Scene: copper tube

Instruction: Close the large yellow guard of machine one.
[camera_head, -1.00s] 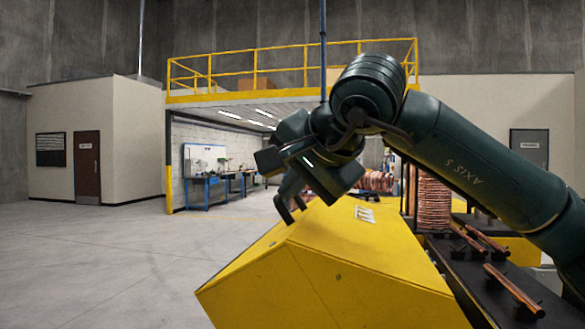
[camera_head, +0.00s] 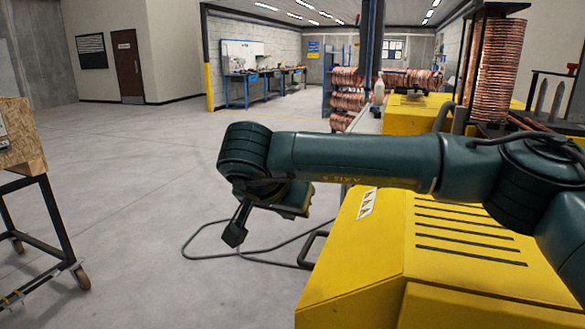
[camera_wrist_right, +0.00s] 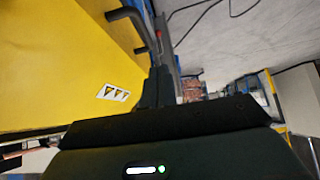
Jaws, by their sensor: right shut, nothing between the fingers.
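The large yellow guard (camera_head: 370,255) is at the lower right of the head view, with dark slots and a white warning label with triangles. A black bar handle (camera_head: 311,248) sticks out at its left edge. My right gripper (camera_head: 236,232) is shut and empty, pointing down over the floor left of the guard, apart from the handle. In the right wrist view, the gripper fingers (camera_wrist_right: 157,86) are together beside the yellow panel (camera_wrist_right: 50,65) and its black handle (camera_wrist_right: 127,18). My forearm hides part of the guard's far side; whether it is fully closed I cannot tell. My left gripper is out of view.
A wheeled cart with a wooden box (camera_head: 22,140) stands at the left. A black cable (camera_head: 205,235) lies on the floor near my gripper. Copper coils (camera_head: 497,65) and another yellow machine (camera_head: 408,112) stand behind. The floor between cart and guard is mostly clear.

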